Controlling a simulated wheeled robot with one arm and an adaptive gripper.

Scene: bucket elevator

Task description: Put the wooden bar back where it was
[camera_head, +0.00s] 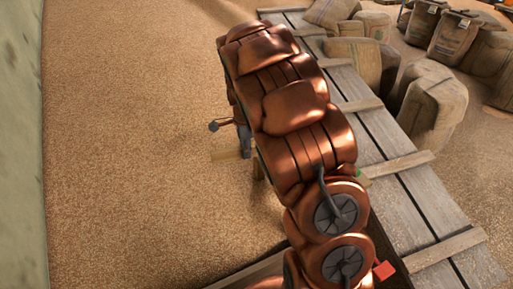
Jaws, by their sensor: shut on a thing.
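My copper-coloured arm crosses the middle of the head view and hides most of my gripper (242,138). Only a grey and dark part of the gripper shows at the arm's left edge. A pale wooden bar (227,154) shows just below it, over the grain-coloured ground. My gripper is shut on the wooden bar. The arm hides the bar's right part and the contact with the fingers.
A plank walkway (432,205) with cross battens runs along the right. Several full sacks (432,105) stand on and beside it. A small red block (384,270) shows near the bottom. A pale wall (22,150) edges the left. Open grain (130,130) lies between wall and arm.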

